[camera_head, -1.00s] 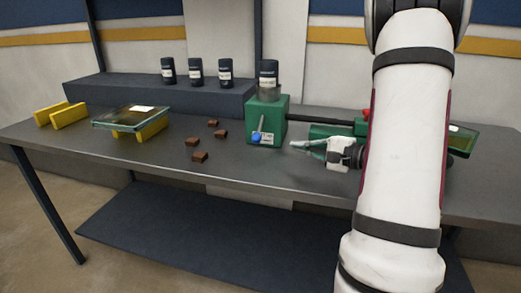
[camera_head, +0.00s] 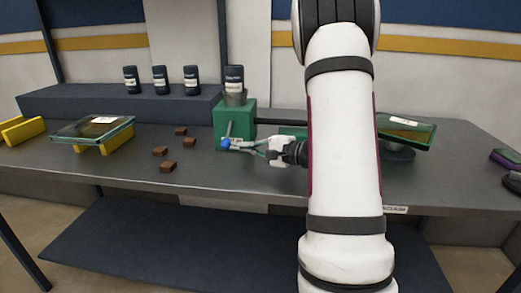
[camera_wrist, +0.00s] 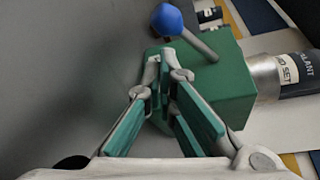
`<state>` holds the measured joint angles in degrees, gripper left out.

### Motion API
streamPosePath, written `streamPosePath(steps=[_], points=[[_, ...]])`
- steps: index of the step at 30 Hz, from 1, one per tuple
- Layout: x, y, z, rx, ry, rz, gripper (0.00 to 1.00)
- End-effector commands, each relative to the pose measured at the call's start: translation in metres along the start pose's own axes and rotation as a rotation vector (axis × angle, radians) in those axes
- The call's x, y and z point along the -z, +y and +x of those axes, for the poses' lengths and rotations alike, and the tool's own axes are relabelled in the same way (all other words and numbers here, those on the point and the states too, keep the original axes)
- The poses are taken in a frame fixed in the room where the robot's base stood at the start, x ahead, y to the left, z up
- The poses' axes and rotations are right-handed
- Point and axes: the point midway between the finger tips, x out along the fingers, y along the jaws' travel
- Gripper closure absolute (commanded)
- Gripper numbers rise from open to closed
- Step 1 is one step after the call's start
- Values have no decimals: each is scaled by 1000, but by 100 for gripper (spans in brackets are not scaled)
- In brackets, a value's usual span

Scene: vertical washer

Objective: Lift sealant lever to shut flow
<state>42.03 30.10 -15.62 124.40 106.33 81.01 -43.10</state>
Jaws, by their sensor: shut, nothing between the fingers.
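The sealant lever is a grey rod (camera_head: 229,130) with a blue ball knob (camera_head: 225,144) on the front of a green box (camera_head: 248,113). It hangs with the knob low. A dark sealant bottle (camera_head: 234,78) stands upside down in a metal collar on the box. My gripper (camera_head: 239,146) is shut and empty, its fingertips just right of the knob. In the wrist view, the knob (camera_wrist: 167,19) and rod (camera_wrist: 200,45) lie just beyond the fingertips (camera_wrist: 165,62). I cannot tell whether they touch.
Several brown blocks (camera_head: 167,167) lie on the grey table left of the box. A glass panel (camera_head: 92,131) rests on yellow supports. Several dark bottles (camera_head: 160,80) stand on the back ledge. Another glass panel (camera_head: 405,132) sits right of my arm.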

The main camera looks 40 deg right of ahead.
Motion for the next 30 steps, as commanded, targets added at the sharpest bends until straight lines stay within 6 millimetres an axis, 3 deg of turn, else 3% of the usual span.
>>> streamPosePath(steps=[8, 30], points=[[0, 0, 21, 0, 0, 0, 100], [-4, -2, 20, -25, 0, 58, 100]])
